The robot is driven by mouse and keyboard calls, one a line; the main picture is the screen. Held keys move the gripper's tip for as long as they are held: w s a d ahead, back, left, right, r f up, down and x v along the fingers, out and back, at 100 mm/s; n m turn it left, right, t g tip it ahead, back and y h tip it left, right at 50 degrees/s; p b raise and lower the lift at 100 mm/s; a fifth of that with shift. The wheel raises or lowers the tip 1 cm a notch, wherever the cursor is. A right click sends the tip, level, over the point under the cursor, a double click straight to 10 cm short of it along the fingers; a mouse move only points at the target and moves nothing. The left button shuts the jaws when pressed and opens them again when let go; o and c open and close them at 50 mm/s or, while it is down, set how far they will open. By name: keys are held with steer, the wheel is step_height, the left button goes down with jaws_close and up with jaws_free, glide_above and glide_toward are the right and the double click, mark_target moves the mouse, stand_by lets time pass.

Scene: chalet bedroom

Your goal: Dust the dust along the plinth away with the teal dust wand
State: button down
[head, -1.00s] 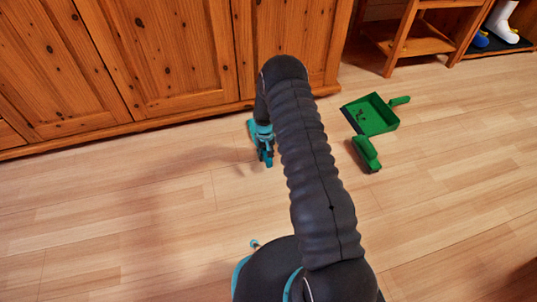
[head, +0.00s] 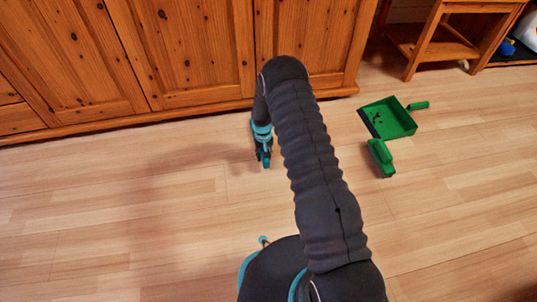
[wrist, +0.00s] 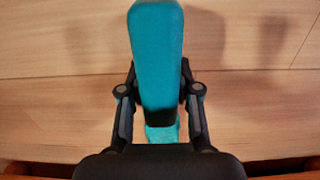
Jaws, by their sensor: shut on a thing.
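My gripper (head: 263,152) hangs low over the floor near the wooden cabinet's plinth (head: 100,127), mostly behind my own arm in the head view. In the wrist view my gripper (wrist: 159,92) is shut on the teal dust wand (wrist: 156,50). The wand's smooth teal handle points up the picture. Its fuzzy teal head (wrist: 162,132) shows below the jaws, partly hidden by my gripper's body. The plinth lies along the bottom edge of the wrist view. I cannot make out dust along the plinth; whether the wand touches the floor is unclear.
A green dustpan (head: 398,120) with dark bits in it lies on the floor to the right. A green hand brush (head: 380,158) lies just in front of it. A wooden stand (head: 430,45) is at the back right. The floor on the left is clear.

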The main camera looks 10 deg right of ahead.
steer(key=shift+a, duration=1.9)
steer(key=shift+d+f, duration=0.15)
steer(key=shift+d, duration=7.25)
steer(key=shift+a+f, duration=0.1)
steer(key=shift+a, duration=7.35)
steer(key=shift+r, duration=0.3)
steer(key=shift+s+r, duration=0.1)
steer(key=shift+s, duration=0.3)
steer(key=shift+s+p, duration=2)
steer(key=shift+s, duration=4.6)
